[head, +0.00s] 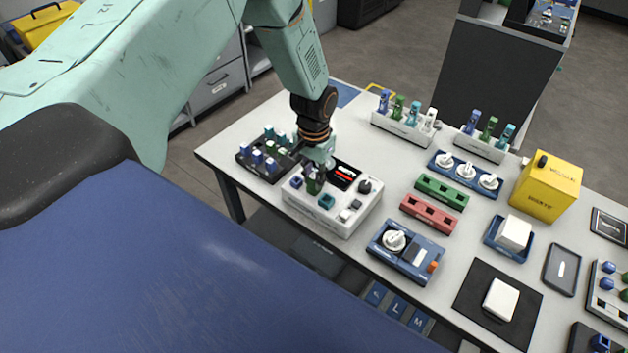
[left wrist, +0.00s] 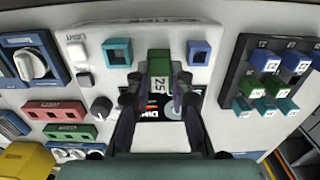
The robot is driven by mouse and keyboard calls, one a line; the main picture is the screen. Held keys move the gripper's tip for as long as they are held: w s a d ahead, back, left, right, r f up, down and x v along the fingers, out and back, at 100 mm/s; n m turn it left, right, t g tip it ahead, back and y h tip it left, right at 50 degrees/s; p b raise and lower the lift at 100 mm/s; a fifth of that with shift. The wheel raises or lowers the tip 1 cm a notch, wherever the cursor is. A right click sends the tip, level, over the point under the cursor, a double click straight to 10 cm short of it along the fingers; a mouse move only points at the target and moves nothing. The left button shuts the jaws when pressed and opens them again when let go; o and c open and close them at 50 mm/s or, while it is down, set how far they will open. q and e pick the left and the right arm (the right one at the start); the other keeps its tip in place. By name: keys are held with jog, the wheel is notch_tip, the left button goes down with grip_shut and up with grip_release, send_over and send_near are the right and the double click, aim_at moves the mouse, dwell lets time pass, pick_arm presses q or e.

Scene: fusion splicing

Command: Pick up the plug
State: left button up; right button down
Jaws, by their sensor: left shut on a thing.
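A green plug (head: 314,187) with a white label is between the fingers of my left gripper (head: 317,170). In the left wrist view the green plug (left wrist: 159,66) sits between the two dark fingers (left wrist: 159,92), which are shut on it. The plug is over the white device box (head: 345,217), between its blue socket (head: 297,182) and its teal socket (head: 326,201). I cannot tell whether the plug is seated in the box or just above it. The socket under it is hidden. My right gripper is not in view.
A black rack (left wrist: 233,98) of blue, green and teal plugs stands beside the box. A blue unit with a white dial (head: 394,240), a red block (head: 429,214), a green block (head: 442,192) and a yellow box (head: 545,187) stand to the right. Bare tabletop (head: 240,128) lies behind the rack.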

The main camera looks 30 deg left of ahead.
aim_at(314, 176)
pick_arm(q)
jog(key=shift+s+r, duration=0.1)
jog(key=shift+s, duration=0.05)
grip_shut()
jog(key=shift+d, duration=0.1)
jog(key=shift+r, duration=0.15)
notch_tip(314, 176, up, 10)
jog(key=shift+f, duration=0.2)
